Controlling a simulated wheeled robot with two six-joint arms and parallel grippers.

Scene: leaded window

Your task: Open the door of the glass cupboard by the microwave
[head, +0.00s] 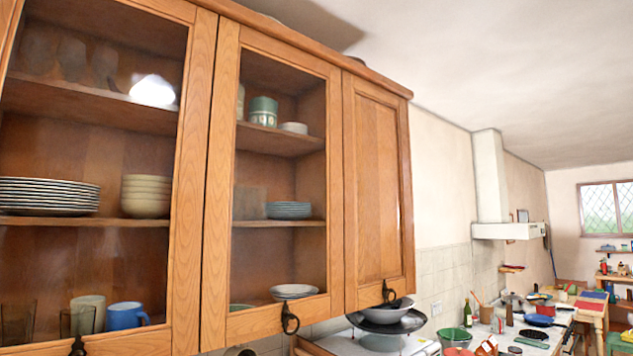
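A wooden wall cupboard fills the left and middle of the head view. Its left glass door (188,190) is cut off by the left edge and shows plates, bowls, mugs and glasses behind it. The middle glass door (221,190) shows small stacks of dishes and a green-banded pot. Both glass doors look shut. A dark ring handle (290,320) hangs at the foot of the middle door, and another dark handle (78,346) is at the bottom of the left one. Neither of my grippers is in view.
A solid wooden door (377,185) with a ring handle (388,292) is right of the glass doors. A white extractor hood (507,230) is farther back.

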